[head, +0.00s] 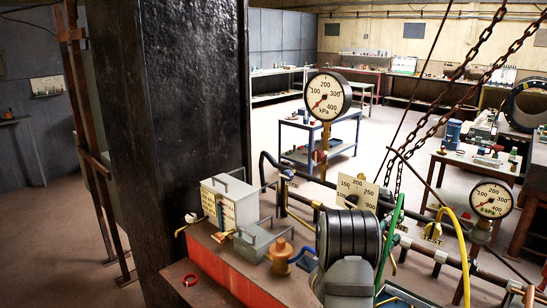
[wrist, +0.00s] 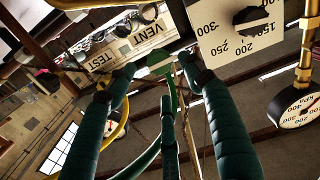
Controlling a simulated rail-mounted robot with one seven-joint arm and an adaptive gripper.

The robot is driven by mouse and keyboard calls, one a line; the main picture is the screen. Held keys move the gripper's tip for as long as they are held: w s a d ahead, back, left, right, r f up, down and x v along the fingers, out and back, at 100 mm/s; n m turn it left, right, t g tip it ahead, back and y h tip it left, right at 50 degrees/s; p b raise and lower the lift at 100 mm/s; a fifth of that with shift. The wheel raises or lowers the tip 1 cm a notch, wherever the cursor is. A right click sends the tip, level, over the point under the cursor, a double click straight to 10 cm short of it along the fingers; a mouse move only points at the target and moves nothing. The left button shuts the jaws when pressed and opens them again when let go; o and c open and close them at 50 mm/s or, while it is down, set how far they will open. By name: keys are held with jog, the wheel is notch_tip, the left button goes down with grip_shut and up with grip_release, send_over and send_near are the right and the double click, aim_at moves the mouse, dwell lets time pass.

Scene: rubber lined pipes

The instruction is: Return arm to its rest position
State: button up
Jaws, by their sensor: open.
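Beyond the fingertips are a plate marked VENT and TEST (wrist: 128,50) and a dial plate with a black knob (wrist: 226,45). In the head view my arm's dark ribbed section stands in front of the pipework, and my fingers cannot be made out. The dial plate (head: 368,188) is just behind the arm.
Pressure gauges stand at the centre (head: 327,96) and right (head: 491,199). A green hose (head: 392,235) and yellow hose (head: 460,250) pass right of the arm. A grey box (head: 230,204) sits left on a red bench. A black column (head: 190,120) and hanging chains (head: 470,58) flank the space.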

aim_at(394, 219)
jog(key=x, duration=0.5)
jog(key=shift+w+d, duration=0.1)
jog(key=shift+d, duration=0.05)
jog(key=shift+w+d+p, duration=0.15)
jog(key=shift+w+p, duration=0.1)
jog(key=shift+p, duration=0.6)
jog(key=shift+s+m, duration=0.1)
jog(key=shift+m, duration=0.2)
jog(key=shift+f+b, duration=0.15)
jog(key=shift+b, duration=0.35)
